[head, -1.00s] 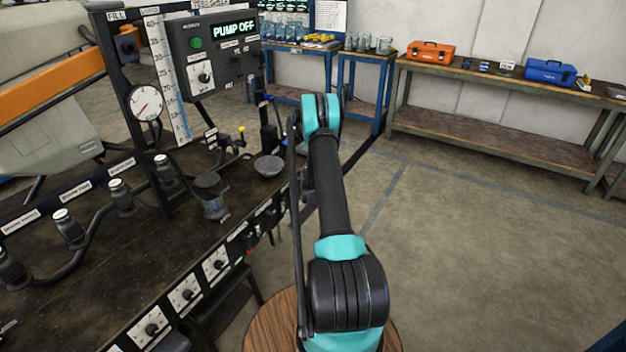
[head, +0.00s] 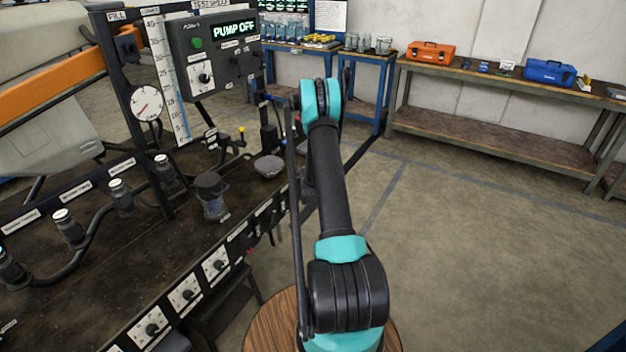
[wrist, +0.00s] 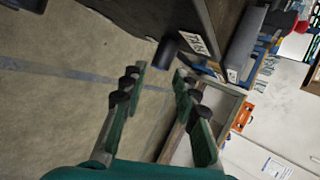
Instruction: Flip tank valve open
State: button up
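My gripper (wrist: 160,72) is open and empty in the wrist view, its two green-and-black fingers spread apart. A dark cylindrical part (wrist: 167,48) shows just past the fingertips, beside a white label (wrist: 195,42) on the edge of a dark panel. The label is too small to read surely, and I cannot tell whether this part is the tank valve or which way it is set. No contact with the fingers is visible. In the head view my arm hides the gripper.
The dark workbench (head: 120,262) carries a pump panel (head: 215,55) reading PUMP OFF, a round gauge (head: 146,102) and several hose fittings. Shelves at the back hold an orange toolbox (head: 431,52) and a blue toolbox (head: 550,72). The floor to the right is clear.

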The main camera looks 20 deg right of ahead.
jog(key=v, duration=0.6)
jog(key=shift+w, duration=0.1)
jog(key=shift+c, duration=0.6)
jog(key=shift+w+d+f, duration=0.1)
jog(key=shift+c, duration=0.8)
jog(key=w+d+r+n+g+y, duration=0.2)
jog(key=w+d+n+g, duration=0.3)
jog(key=w+n, duration=0.1)
notch_tip(320, 180, up, 8)
jog(key=d+n+g+y, duration=0.1)
jog(key=n+g+y, duration=0.2)
jog(key=n, duration=0.3)
jog(key=w+f, duration=0.1)
jog(key=f, duration=0.4)
jog(key=w+f, duration=0.1)
jog(key=f, duration=0.5)
jog(key=w+a+f, duration=0.1)
jog(key=f, duration=0.4)
jog(key=shift+f, duration=0.4)
grip_shut()
